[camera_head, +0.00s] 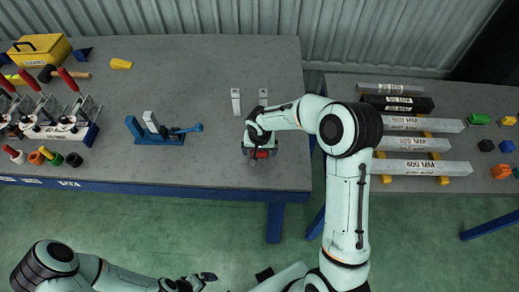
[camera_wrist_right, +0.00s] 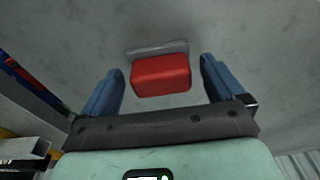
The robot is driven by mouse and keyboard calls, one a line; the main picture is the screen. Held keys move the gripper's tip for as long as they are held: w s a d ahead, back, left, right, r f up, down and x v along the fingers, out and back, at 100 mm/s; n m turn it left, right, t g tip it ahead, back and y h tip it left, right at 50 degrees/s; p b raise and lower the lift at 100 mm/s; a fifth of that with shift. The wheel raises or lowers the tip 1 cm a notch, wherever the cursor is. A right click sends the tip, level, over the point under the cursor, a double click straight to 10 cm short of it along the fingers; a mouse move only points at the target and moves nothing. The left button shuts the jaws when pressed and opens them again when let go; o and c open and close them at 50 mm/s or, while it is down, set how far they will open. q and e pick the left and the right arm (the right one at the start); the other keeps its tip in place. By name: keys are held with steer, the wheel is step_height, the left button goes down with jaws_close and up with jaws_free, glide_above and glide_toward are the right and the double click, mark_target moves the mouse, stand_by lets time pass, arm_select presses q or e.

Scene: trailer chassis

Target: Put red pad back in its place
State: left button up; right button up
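The red pad (camera_head: 262,154) is a small red block near the front right of the grey workbench. In the right wrist view the red pad (camera_wrist_right: 161,76) has a thin grey plate along its far edge. My right gripper (camera_head: 260,150) is over it, with its blue fingers one on each side. In the right wrist view my right gripper (camera_wrist_right: 162,70) is open, with a gap between each finger and the pad. My left gripper (camera_head: 201,281) is low in front of the bench, away from the pad; its opening is unclear.
A blue fixture (camera_head: 153,130) stands left of the pad. Two small light blocks (camera_head: 236,102) lie behind it. Red-handled toggle clamps (camera_head: 62,121) and coloured cups (camera_head: 54,157) are at the far left. A second table holds 400 MM bars (camera_head: 422,168). The bench between fixture and pad is clear.

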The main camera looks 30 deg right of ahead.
mark_target(259, 160)
steer(key=shift+w, duration=0.1)
steer(key=shift+r, duration=0.45)
step_height(259, 160, up, 11)
steer(key=s, duration=0.1)
steer(key=shift+s+a+r, duration=0.15)
steer(key=shift+s+a, duration=0.2)
steer(key=shift+a, duration=0.1)
